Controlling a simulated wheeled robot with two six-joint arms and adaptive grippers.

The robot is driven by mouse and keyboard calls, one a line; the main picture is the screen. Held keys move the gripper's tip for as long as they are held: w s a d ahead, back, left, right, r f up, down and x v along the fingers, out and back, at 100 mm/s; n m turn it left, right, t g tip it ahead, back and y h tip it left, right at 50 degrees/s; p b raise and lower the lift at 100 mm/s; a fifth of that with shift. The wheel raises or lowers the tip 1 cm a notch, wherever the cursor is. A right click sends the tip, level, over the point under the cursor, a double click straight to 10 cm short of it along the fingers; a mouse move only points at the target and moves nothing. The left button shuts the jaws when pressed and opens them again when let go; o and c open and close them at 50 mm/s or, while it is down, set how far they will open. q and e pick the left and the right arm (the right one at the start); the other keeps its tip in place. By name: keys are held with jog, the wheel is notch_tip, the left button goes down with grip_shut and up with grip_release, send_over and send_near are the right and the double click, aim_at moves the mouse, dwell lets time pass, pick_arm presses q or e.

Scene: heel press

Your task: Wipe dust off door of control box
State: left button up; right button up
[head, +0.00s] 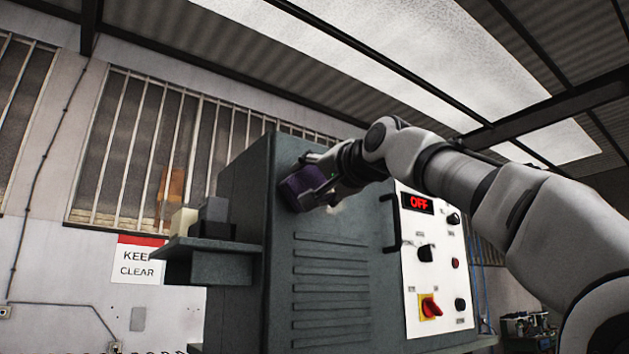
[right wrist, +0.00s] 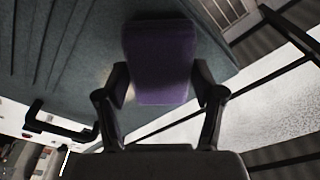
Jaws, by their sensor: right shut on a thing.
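The control box (head: 242,290) is a dark grey cabinet. Its door (head: 330,245) has louvre slots and a black handle (head: 390,222) at its right edge. My right gripper (head: 318,190) is at the upper part of the door, shut on a purple block-like wiper (head: 300,188). In the right wrist view the purple wiper (right wrist: 160,60) sits between the two fingers, against or very close to the grey door (right wrist: 60,50). A pale dusty patch shows beside the wiper on the door. The wiper hides part of the door. My left gripper is not in view.
A white control panel (head: 432,265) with an OFF display, knobs and a red switch (head: 430,306) is right of the door. A shelf (head: 210,246) on the left side holds a dark block (head: 214,216) and a cream block (head: 184,221). A KEEP CLEAR sign (head: 138,262) hangs on the wall.

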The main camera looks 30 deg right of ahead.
jog(key=shift+w, duration=0.1)
jog(key=shift+w+a, duration=0.1)
jog(key=shift+w, duration=0.35)
jog(key=shift+w+p, duration=0.2)
jog(key=shift+p, duration=0.2)
